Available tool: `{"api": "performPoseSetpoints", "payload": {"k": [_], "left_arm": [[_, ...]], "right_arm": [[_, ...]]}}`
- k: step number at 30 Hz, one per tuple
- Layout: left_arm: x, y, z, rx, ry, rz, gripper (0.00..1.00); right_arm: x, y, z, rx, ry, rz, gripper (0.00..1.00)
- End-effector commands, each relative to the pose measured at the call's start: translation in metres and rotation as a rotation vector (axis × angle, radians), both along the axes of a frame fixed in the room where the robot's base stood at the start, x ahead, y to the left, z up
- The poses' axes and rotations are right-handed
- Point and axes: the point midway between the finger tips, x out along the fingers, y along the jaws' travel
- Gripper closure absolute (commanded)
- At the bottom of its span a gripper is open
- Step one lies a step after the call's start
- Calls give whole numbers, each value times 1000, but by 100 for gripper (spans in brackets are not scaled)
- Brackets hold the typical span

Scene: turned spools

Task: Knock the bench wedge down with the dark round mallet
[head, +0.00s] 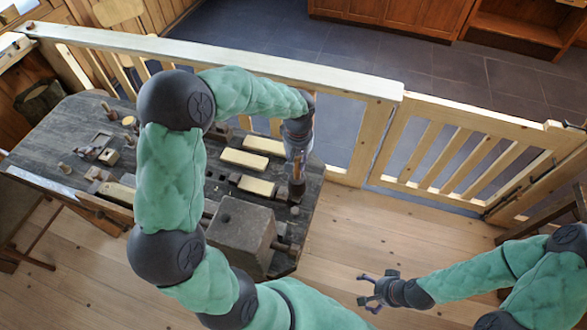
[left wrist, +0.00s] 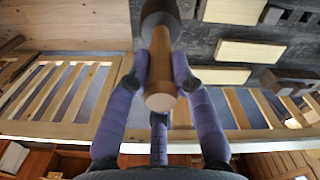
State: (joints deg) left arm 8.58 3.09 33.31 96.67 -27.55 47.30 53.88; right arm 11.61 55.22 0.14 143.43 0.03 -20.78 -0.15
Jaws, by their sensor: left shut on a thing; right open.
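My left gripper (head: 298,165) is shut on the handle of the round mallet (head: 297,187), over the right end of the dark workbench (head: 60,135). In the left wrist view the mallet's pale brown handle (left wrist: 161,75) sits between the purple fingers, its rounded head (left wrist: 160,10) at the top edge. I cannot tell whether the mallet touches the bench. I cannot pick out the bench wedge for certain among the wooden pieces; my left arm hides part of the bench. My right gripper (head: 377,291) is open and empty, over the floor right of the bench.
A big wooden block (head: 240,229) stands at the bench's near right corner. Pale wooden bars (head: 244,159) lie near the mallet. Small turned pieces and blocks (head: 100,148) lie at the left. A wooden railing (head: 340,83) runs behind the bench.

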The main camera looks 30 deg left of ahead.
Motion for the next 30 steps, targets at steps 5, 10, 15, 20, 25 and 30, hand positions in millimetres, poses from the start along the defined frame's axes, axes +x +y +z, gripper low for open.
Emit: {"api": "performPoseSetpoints", "payload": {"k": [5,10,15,20,25,30], "left_arm": [[0,0,-5,1,-1,0,100],[0,0,-24,0,0,1,100],[0,1,-41,0,0,1,100],[0,1,-42,0,0,0,100],[0,1,-41,0,0,0,100],[0,1,-41,0,0,0,100]], "right_arm": [[0,0,-5,0,0,0,7],[0,0,-20,0,0,0,7],[0,0,-34,0,0,0,7],[0,0,-34,0,0,0,7],[0,0,-33,0,0,0,7],[0,0,-33,0,0,0,7]]}}
